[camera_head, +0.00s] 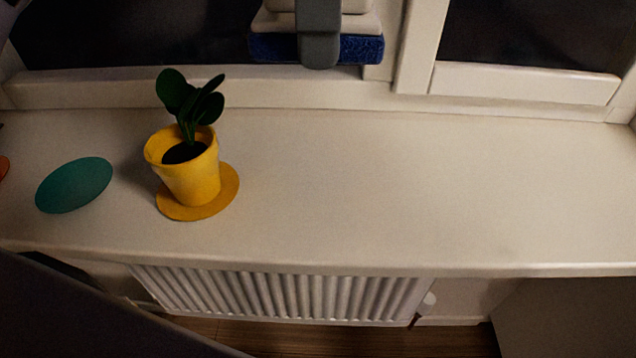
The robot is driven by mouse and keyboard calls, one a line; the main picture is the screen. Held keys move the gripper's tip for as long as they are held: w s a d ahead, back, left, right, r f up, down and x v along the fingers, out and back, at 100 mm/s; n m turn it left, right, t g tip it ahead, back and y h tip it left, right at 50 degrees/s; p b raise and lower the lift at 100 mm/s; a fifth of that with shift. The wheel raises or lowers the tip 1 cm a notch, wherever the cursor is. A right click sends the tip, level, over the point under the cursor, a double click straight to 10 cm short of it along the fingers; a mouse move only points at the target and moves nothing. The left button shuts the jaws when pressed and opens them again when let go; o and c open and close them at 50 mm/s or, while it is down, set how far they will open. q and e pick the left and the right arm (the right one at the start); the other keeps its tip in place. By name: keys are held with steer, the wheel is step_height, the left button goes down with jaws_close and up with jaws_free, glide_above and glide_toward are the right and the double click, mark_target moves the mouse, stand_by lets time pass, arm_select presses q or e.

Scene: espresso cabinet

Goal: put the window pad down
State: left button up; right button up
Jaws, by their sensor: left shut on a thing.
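The window pad (355,48) shows at the top centre, with a light upper body and a dark blue lower layer. My left gripper (319,50) is shut on it, with one grey finger lying across its near face. The pad is up in front of the dark window pane and the frame, above the sill. Whether it touches the glass I cannot tell. The top of the pad and most of the gripper are cut off by the picture's edge. My right gripper is not in view.
The cream windowsill (400,190) is clear across its middle and right. A yellow pot (190,180) with a green plant stands on a yellow saucer (228,194) at the left. A flat teal disc (74,185) lies farther left. A white radiator (290,293) is below the sill's front edge.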

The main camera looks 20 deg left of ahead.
arm_select(q)
steer(key=b, duration=0.3)
glide_above(319, 198)
step_height(319, 198, down, 14)
steer(key=shift+r, duration=0.1)
steer(key=shift+f, duration=2.2)
steer(key=shift+f+b, duration=0.3)
steer(key=shift+b, duration=0.05)
steer(key=o, duration=1.2)
steer(key=shift+r, duration=0.1)
